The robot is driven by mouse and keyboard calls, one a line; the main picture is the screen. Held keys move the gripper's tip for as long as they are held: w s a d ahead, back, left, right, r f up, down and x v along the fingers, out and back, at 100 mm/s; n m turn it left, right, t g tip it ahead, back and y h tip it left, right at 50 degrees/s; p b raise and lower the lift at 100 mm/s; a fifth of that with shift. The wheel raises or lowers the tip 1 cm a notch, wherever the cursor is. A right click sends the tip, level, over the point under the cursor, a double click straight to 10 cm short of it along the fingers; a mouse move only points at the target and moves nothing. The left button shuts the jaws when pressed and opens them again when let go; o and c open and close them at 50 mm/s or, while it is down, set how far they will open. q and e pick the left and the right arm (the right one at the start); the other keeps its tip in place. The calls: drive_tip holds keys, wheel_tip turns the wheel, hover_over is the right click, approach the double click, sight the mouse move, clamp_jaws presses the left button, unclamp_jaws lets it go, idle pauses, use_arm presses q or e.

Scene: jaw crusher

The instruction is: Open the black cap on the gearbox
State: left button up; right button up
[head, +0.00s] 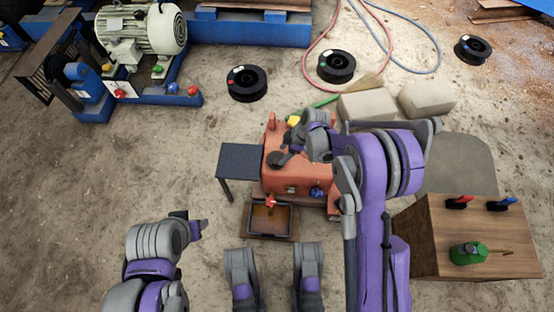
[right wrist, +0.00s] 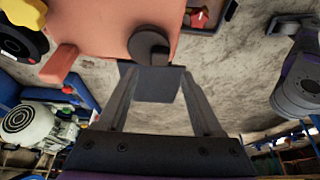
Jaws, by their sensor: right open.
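The orange-red gearbox (head: 278,181) stands in the middle of the head view. The round black cap (head: 275,159) is on its top, toward the left side. In the right wrist view the cap (right wrist: 149,44) shows as a dark disc just beyond the fingertips. My right gripper (head: 289,153) is open beside the cap, its fingers (right wrist: 153,70) apart with nothing held between them. Whether a fingertip touches the cap I cannot tell. My left gripper (head: 192,224) is low at the left, away from the gearbox, and its jaws are unclear.
A small dark table (head: 240,158) stands left of the gearbox. A tray (head: 252,235) with a red item lies in front. A wooden box (head: 425,235) at right carries a green can (head: 468,253) and red and blue-handled items. A yellow part (head: 293,121) sits behind the cap.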

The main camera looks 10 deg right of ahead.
sight(276, 161)
drive_tip(key=b+x, duration=0.1)
drive_tip(key=x, duration=0.5)
drive_tip(key=shift+f, duration=0.15)
drive_tip(key=shift+c, duration=0.3)
clamp_jaws()
idle(1.0)
